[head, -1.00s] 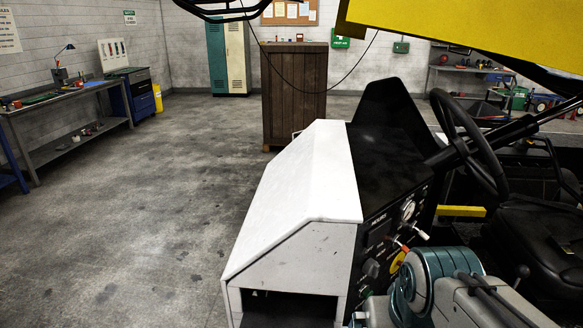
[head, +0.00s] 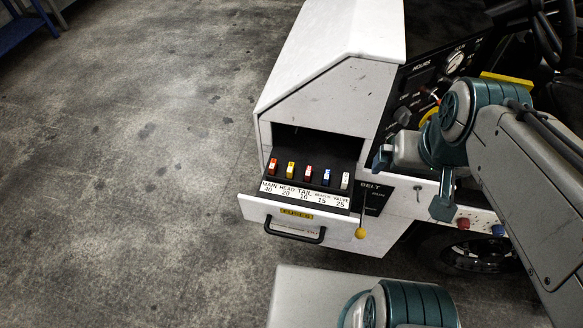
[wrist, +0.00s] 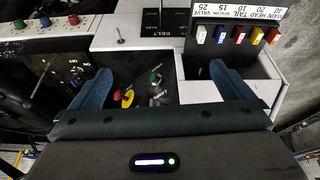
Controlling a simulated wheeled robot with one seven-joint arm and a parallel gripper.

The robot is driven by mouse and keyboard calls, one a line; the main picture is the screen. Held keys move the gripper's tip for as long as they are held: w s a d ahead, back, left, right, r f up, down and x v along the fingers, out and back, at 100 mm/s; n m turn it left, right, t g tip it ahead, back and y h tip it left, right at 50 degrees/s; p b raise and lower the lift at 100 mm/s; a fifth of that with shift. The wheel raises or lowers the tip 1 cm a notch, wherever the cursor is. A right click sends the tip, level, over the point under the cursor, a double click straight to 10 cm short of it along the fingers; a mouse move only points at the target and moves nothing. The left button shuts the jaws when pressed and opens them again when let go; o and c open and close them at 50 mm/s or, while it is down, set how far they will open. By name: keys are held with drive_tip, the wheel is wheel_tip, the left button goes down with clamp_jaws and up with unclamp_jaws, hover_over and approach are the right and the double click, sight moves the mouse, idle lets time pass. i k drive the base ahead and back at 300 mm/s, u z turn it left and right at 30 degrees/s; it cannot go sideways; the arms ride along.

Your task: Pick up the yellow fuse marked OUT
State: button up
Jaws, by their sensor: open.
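The yellow fuse (head: 291,169) stands second from the left in a row of fuses in the open fuse drawer (head: 256,208), behind the label HEAD 20. It also shows in the wrist view (wrist: 257,36), at the upper right, second from the right. I cannot read any OUT mark on it. My gripper (head: 410,183) is open and empty, to the right of the drawer and in front of the machine's panel. In the wrist view its two blue fingers (wrist: 165,85) are wide apart, and the fuses lie beyond the right finger.
An orange-red fuse (head: 272,166) and a red fuse (head: 308,173) flank the yellow one. A blue fuse (head: 326,177) and a white fuse (head: 345,181) stand further right. The white housing (head: 345,90) overhangs the drawer's back. A yellow knob (head: 360,233) sits at the drawer's front right. Floor left is clear.

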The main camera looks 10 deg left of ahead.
sight(290, 170)
drive_tip(key=k, duration=0.5)
drive_tip(key=u, duration=2.35)
drive_tip(key=i, duration=1.4)
drive_tip(key=z, duration=2.55)
